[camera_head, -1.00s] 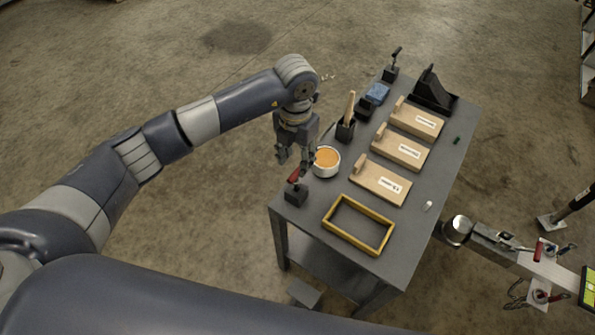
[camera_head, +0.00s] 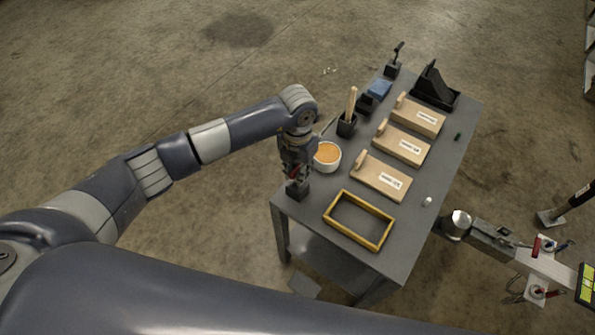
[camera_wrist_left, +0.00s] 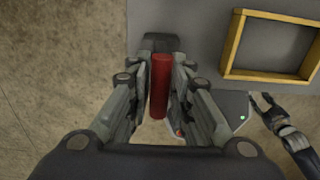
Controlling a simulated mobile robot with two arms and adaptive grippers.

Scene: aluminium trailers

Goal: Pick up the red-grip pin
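The red-grip pin (camera_head: 293,173) stands upright in a small black block (camera_head: 297,190) at the table's near-left corner. In the left wrist view its red grip (camera_wrist_left: 160,85) lies between the two fingers of my left gripper (camera_wrist_left: 163,65), above the dark block (camera_wrist_left: 161,42). My left gripper (camera_head: 295,172) is down around the grip in the head view. The fingers are very close to the grip on both sides; whether they press on it cannot be told. The pin's lower part is hidden in the block. My right gripper does not show.
An orange-filled white tub (camera_head: 327,156) stands close to my left gripper. A yellow frame (camera_head: 359,220) lies on the grey table (camera_head: 420,228). Several wooden boards (camera_head: 383,180), a brush holder (camera_head: 346,127) and a black stand (camera_head: 434,90) are farther back. Metal trailer parts (camera_head: 490,243) are at right.

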